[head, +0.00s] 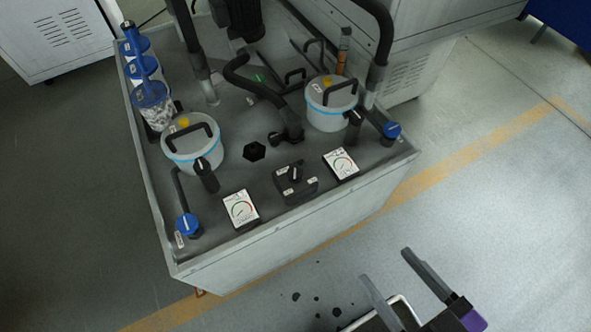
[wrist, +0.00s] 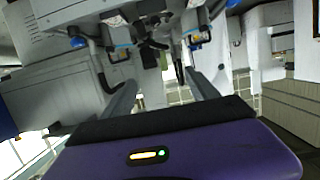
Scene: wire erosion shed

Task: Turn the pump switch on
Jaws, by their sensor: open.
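The pump switch (head: 296,183) is a black box with a dark knob and small pale labels, on the near edge of the grey tank unit's top (head: 262,215) in the head view. The knob looks roughly upright in the picture; I cannot read its labels. My gripper (head: 384,265) is open and empty at the lower right, apart from the switch and out past the unit's near side. In the wrist view my open fingers (wrist: 161,78) point toward the unit, whose top fittings show at the upper edge; I cannot pick out the switch there.
Two dial gauges (head: 241,208) (head: 341,164) flank the switch. Clear jars (head: 153,104) stand at the left. The floor in front is open, with dark spots.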

